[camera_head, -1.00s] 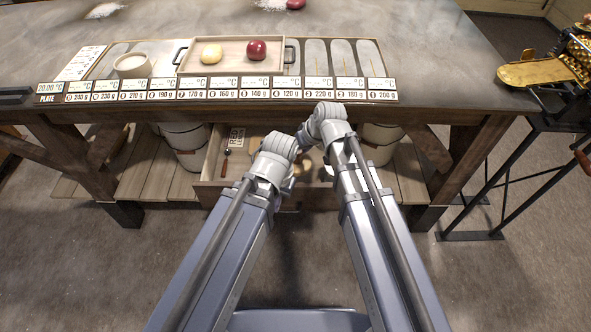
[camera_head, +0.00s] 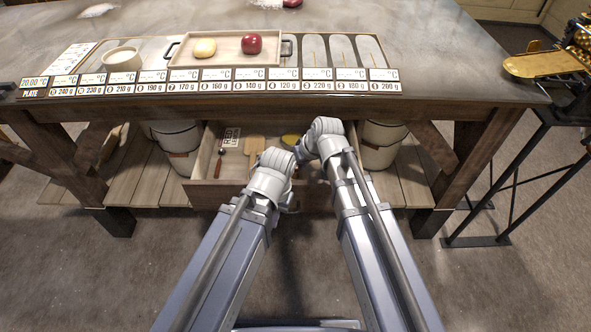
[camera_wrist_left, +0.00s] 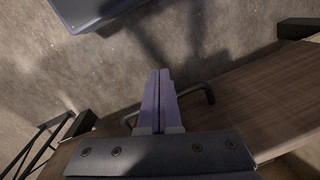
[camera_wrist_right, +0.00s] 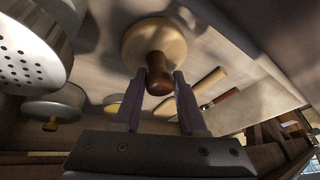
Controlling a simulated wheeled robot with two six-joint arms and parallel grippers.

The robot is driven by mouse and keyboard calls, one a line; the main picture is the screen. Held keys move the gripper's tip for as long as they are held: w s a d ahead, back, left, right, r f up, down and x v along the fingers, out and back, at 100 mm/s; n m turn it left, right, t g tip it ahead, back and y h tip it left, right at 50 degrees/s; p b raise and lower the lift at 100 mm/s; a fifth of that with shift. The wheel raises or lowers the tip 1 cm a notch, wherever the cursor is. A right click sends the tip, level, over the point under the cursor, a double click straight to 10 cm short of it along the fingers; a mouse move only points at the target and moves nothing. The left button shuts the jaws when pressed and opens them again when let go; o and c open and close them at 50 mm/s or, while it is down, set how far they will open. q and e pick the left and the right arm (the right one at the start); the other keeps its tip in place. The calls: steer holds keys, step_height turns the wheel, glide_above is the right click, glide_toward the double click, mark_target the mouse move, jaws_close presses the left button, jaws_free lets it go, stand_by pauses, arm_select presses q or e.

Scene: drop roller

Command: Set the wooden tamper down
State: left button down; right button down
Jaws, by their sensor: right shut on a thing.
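The wooden tamper (camera_wrist_right: 152,45) shows in the right wrist view, a pale round disc with a brown knob handle towards the camera. My right gripper (camera_wrist_right: 158,76) is shut on that handle. I cannot tell whether the disc touches the drawer floor. In the head view my right wrist hides its fingers and any sight of the tamper is uncertain. The open drawer (camera_head: 203,160) is under the table's front edge. My left gripper (camera_wrist_left: 160,75) is shut, its fingers together, in front of the drawer's dark bar handle (camera_wrist_left: 208,96). I cannot tell whether they touch.
The drawer holds a red-handled tool (camera_head: 218,165), a wooden paddle (camera_head: 253,146), a card (camera_head: 231,137) and a yellowish item (camera_head: 290,139). A perforated metal utensil (camera_wrist_right: 30,58) and a lidded pot (camera_wrist_right: 55,105) are left of the tamper. White buckets (camera_head: 381,145) flank the drawer.

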steer(key=c, duration=0.9)
jaws_free()
steer(key=shift+f, duration=0.15)
steer(key=shift+c, duration=0.2)
steer(key=o, duration=0.5)
steer(key=shift+c, duration=0.2)
steer(key=shift+s+d+r+p, duration=0.1)
steer(key=shift+r+p, duration=0.25)
steer(key=shift+r, duration=0.25)
steer(key=p+v, duration=1)
steer(key=v, duration=0.1)
steer(key=shift+d, duration=0.15)
